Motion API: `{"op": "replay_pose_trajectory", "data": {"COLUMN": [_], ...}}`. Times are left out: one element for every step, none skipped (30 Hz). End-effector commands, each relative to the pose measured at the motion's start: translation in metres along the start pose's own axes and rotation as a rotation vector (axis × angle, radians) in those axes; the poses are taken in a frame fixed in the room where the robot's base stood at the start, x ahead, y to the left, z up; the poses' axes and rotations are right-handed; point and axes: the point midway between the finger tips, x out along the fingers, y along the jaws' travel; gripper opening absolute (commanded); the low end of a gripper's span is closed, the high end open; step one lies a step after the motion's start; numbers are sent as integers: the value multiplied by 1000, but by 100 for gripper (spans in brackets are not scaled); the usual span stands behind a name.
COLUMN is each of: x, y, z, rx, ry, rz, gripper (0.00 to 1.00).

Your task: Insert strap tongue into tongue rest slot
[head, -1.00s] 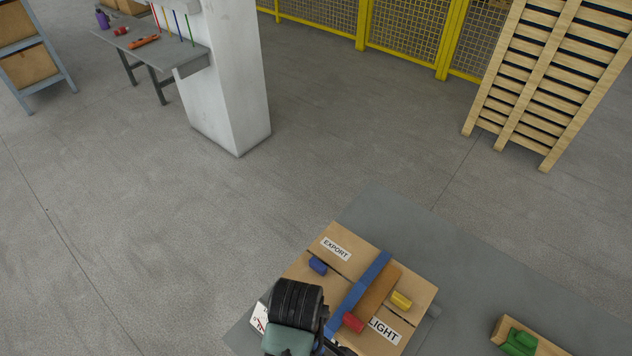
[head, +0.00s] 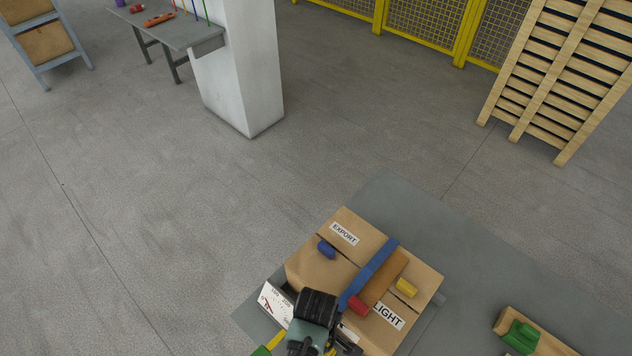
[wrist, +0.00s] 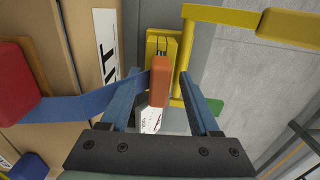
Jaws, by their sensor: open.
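In the wrist view the orange strap tongue (wrist: 160,82) stands between the two blue fingers of my gripper (wrist: 159,76). The fingers are apart, with a gap visible on the right of the tongue. The blue strap (wrist: 75,108) runs from the left to the tongue, passing the left finger. A yellow rest (wrist: 165,42) with a dark middle is right behind the tongue; whether the tongue sits in its slot or only in front of it, I cannot tell. In the head view the blue strap (head: 372,271) crosses the carton (head: 316,268); my arm hides the tongue and fingertips.
The carton carries a brown edge piece (head: 386,279) and red (head: 359,306), yellow (head: 406,287) and blue (head: 326,249) blocks. A white card (head: 276,304) is beside it. A yellow bar (wrist: 222,14) is near the right finger. A green part (head: 521,336) lies at right.

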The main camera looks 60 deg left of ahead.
Motion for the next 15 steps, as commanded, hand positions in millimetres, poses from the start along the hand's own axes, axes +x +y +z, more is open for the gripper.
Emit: {"op": "replay_pose_trajectory", "data": {"x": [0,0,0,0,0,0,0,0,0,0,0,0,0,0,0], "y": [0,0,0,0,0,0,0,0,0,0,0,0,0,0,0], "z": [0,0,0,0,0,0,0,0,0,0,0,0,0,0,0], "rx": [0,0,0,0,0,0,0,0,0,0,0,0,0,0,0], "ry": [0,0,0,0,0,0,0,0,0,0,0,0,0,0,0], "rz": [1,1,1,1,1,1,1,1,1,1,0,0,0,0,0], "gripper": [62,62,62,62,57,50,44,39,32,26,21,14,8,3,0]}}
